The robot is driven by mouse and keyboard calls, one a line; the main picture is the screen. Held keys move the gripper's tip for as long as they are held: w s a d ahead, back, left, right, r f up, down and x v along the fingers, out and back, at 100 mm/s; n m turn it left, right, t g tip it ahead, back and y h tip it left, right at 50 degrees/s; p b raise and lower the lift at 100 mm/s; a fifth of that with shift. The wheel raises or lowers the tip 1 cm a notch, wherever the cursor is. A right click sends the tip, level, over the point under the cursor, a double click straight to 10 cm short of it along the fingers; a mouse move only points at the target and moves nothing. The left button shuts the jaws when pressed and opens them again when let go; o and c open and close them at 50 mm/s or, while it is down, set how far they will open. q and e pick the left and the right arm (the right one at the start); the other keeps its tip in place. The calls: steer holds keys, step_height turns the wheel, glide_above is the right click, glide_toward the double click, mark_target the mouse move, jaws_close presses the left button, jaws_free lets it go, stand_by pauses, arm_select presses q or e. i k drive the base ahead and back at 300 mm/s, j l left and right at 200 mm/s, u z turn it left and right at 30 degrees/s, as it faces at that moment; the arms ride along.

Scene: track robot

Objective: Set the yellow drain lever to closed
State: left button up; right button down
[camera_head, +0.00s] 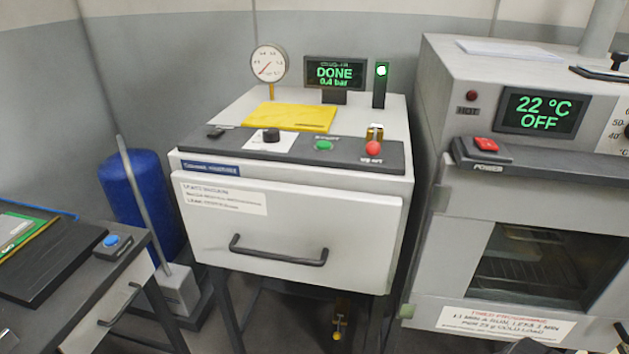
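A small brass valve (342,310) hangs below the white chamber cabinet, near the bottom edge of the picture. A yellow part (337,333), which looks like the drain lever, shows at its lower end. It is small and dark there, and I cannot tell whether it stands open or closed. The white cabinet (330,215) has a closed drawer front with a black handle (278,252). Its display (335,72) reads DONE, 0.4 bar. Neither of my grippers can be made out in this view.
A pressure gauge (269,62), a yellow cloth-like sheet (290,117), a green button (323,145) and a red knob (373,148) are on the cabinet top. An oven (450,215) stands right, a blue cylinder (140,190) and bench (75,245) left. Cabinet legs flank the valve.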

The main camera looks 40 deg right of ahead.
mark_target(337, 335)
steer(key=z, duration=1.3)
